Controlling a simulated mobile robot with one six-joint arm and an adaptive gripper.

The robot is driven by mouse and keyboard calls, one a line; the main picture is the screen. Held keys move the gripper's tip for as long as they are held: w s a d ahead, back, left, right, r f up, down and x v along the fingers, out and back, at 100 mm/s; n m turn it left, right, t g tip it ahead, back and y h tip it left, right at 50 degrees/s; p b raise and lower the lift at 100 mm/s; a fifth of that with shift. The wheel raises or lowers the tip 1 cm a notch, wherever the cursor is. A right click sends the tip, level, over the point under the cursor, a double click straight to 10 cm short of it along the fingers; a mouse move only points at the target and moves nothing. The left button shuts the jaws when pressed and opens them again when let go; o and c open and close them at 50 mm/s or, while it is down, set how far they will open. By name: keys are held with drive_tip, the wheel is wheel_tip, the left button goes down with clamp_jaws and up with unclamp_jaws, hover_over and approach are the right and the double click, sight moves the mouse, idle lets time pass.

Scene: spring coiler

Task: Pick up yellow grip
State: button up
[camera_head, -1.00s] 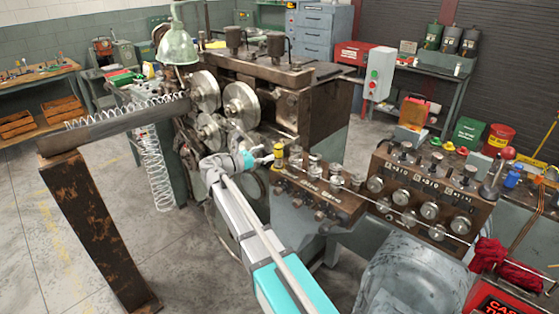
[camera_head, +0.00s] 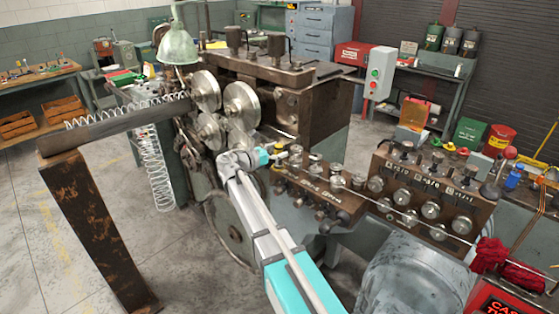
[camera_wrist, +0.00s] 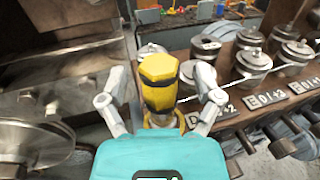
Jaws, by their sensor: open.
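The yellow grip (camera_wrist: 158,80) stands upright in the middle of the wrist view, with a faceted yellow top and a dark band around it. My gripper (camera_wrist: 160,95) is open, with one finger on the left and one on the right of the grip. Gaps show between the fingers and the grip's upper part; whether they touch lower down I cannot tell. In the head view the yellow grip (camera_head: 296,150) is small, at the left end of the roller block, with my gripper (camera_head: 283,154) right at it.
A roller block with several metal rollers (camera_head: 337,169) and a wire stands just right of the grip. The coiler's large discs (camera_head: 241,105) and dark machine body (camera_head: 320,105) are close to the left and behind. A second roller panel (camera_head: 430,195) stands farther right.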

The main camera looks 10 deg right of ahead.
idle(0.5)
clamp_jaws()
